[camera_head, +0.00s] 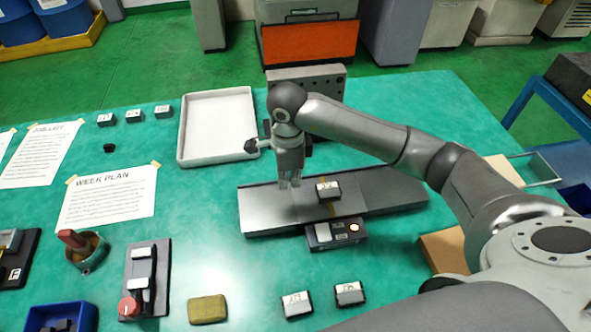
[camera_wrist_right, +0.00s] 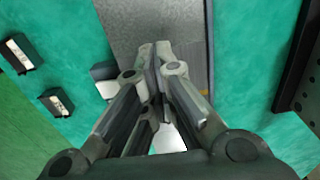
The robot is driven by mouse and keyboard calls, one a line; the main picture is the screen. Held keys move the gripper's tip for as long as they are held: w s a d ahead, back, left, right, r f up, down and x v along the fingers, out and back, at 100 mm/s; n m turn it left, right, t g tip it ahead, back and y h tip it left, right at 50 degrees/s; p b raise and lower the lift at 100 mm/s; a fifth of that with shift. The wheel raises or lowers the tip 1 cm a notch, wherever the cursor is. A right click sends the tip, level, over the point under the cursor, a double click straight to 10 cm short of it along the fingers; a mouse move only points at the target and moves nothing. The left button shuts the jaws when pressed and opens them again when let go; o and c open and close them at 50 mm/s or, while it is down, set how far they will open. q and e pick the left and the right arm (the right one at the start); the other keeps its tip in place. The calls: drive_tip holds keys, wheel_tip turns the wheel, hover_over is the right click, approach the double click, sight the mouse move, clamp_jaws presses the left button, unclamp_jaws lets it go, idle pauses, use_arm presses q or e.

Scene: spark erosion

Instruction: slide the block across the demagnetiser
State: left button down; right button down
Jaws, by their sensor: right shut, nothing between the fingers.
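The demagnetiser is a long grey plate (camera_head: 272,210) on the green table, with a control box (camera_head: 322,236) on its near side and a lit orange button. A small dark block (camera_head: 328,191) with a white label sits on the plate, right of its middle. My right gripper (camera_head: 289,185) points down over the plate, left of the block and apart from it. Its fingers are together and empty. In the right wrist view the closed fingertips (camera_wrist_right: 162,48) are above the bare plate (camera_wrist_right: 145,20); the block is not clearly seen there. My left gripper is out of view.
Two labelled blocks (camera_head: 297,304) (camera_head: 349,293) and a yellow-brown pad (camera_head: 207,309) lie nearer. A white tray (camera_head: 181,150) stands behind, left of a perforated block (camera_head: 335,84). Several labelled blocks (camera_head: 134,116) lie at the back left.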

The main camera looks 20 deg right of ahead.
sight(377, 187)
wheel_tip(377, 187, down, 6)
drive_tip(key=shift+d+r+p, duration=0.1)
drive_tip(key=shift+p, duration=0.6)
drive_tip(key=d, duration=0.1)
drive_tip(key=d+p, duration=0.2)
drive_tip(key=shift+s+f, duration=0.25)
drive_tip(key=shift+s, duration=0.15)
drive_tip(key=shift+s+d, duration=0.15)
drive_tip(key=shift+d, duration=0.3)
drive_tip(key=shift+f, duration=0.1)
drive_tip(key=s+d+b, duration=0.1)
drive_tip(key=d+b, duration=0.1)
drive_tip(key=d, duration=0.4)
drive_tip(key=s+d+b, duration=0.2)
drive_tip(key=d+b, duration=0.1)
drive_tip(key=d, duration=0.3)
drive_tip(key=s+d+b, duration=0.2)
drive_tip(key=d, duration=0.5)
drive_tip(key=shift+f+b, duration=0.1)
drive_tip(key=shift+b, duration=0.2)
